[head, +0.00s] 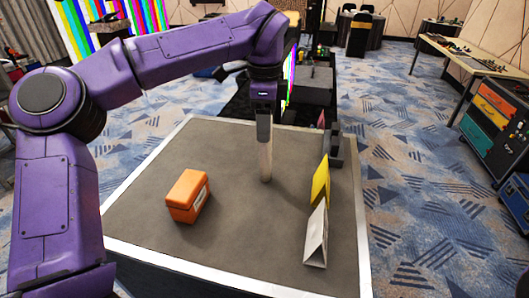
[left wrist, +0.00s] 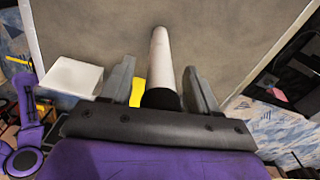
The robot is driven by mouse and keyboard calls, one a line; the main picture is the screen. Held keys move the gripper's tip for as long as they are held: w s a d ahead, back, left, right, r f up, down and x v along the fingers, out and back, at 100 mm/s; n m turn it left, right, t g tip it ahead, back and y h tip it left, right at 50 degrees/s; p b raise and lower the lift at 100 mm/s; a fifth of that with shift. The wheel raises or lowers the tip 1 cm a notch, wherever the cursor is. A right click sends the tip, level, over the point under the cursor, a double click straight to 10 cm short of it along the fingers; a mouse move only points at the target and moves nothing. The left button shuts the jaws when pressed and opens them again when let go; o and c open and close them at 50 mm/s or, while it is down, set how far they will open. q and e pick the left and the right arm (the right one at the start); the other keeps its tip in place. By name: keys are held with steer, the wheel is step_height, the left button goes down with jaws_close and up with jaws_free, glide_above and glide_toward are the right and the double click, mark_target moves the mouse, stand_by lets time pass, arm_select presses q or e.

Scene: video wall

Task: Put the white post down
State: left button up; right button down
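The white post (head: 265,167) looks upright, its lower end at the middle of the grey table (head: 230,235). In the left wrist view the post (left wrist: 160,50) runs away from the gripper, with a black part at its near end. My left gripper (head: 264,142) is over the post, pointing down. Its fingers stand on either side of the post, and gaps show between them and it in the left wrist view, so it looks open. The post's upper part is hidden by the gripper in the head view. My right gripper is not in view.
An orange box (head: 188,196) stands on the table left of the post. A yellow card (head: 320,181), a white tent-shaped card (head: 316,236) and a dark grey object (head: 336,149) stand along its right side. The table's front middle is clear.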

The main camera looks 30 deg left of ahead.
arm_select(q)
steer(key=shift+d, duration=0.1)
jaws_close()
steer(key=shift+w+r, duration=0.1)
steer(key=shift+r, duration=0.05)
